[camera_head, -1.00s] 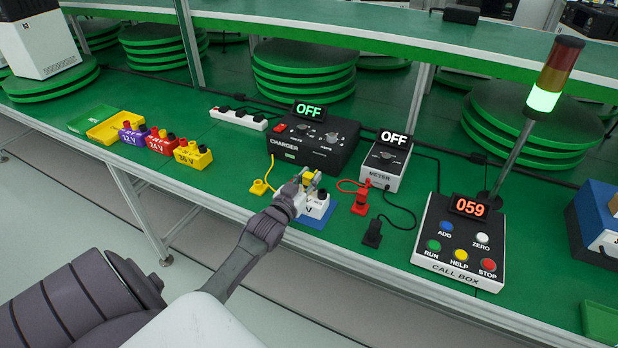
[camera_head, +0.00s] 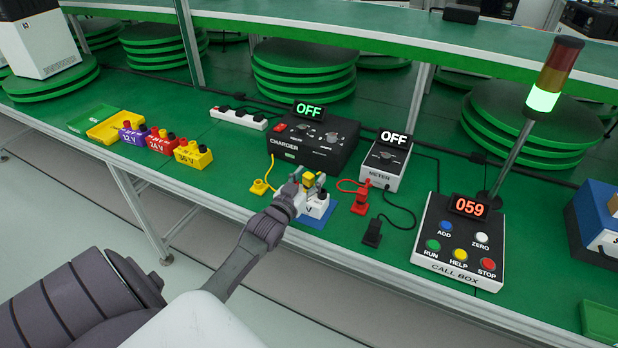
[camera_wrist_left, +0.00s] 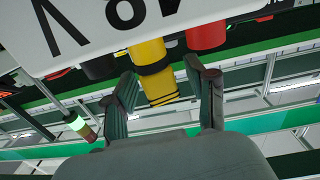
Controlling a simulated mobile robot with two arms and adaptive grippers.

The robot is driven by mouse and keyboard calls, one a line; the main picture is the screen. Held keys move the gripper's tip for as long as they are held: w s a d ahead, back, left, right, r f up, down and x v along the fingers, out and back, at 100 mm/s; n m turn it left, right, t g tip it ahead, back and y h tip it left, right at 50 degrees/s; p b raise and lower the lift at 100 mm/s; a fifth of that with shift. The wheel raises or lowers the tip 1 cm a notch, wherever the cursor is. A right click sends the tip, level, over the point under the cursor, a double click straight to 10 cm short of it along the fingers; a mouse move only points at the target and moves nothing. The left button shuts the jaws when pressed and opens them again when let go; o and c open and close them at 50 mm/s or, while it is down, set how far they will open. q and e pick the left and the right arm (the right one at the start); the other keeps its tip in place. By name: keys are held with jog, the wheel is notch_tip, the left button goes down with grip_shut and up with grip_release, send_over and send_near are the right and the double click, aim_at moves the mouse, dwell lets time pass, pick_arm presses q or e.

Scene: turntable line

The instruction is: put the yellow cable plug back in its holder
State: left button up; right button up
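The yellow cable plug (camera_head: 309,181) stands at the white battery block (camera_head: 318,206), which sits on a blue mat (camera_head: 318,220). In the left wrist view the yellow plug (camera_wrist_left: 152,72), with a black band, is between my left gripper's fingers (camera_wrist_left: 164,100). Gaps show on both sides of it, so the fingers are open around it. My left gripper (camera_head: 307,185) partly hides the plug and block in the head view. A yellow holder (camera_head: 259,188) lies on the green table to the left, with a yellow cable by it. My right gripper is not in view.
The charger (camera_head: 312,145) and meter (camera_head: 386,165), both reading OFF, stand behind. Red (camera_head: 360,203) and black (camera_head: 373,234) plug holders and the call box (camera_head: 458,240) are to the right. Several coloured blocks, including a yellow one (camera_head: 193,155), stand to the left.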

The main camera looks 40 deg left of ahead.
pick_arm(q)
jog(key=shift+s, duration=0.1)
jog(key=shift+s+d+f, duration=0.1)
jog(key=shift+s, duration=0.2)
jog(key=s+d, duration=0.2)
jog(key=s, duration=0.9)
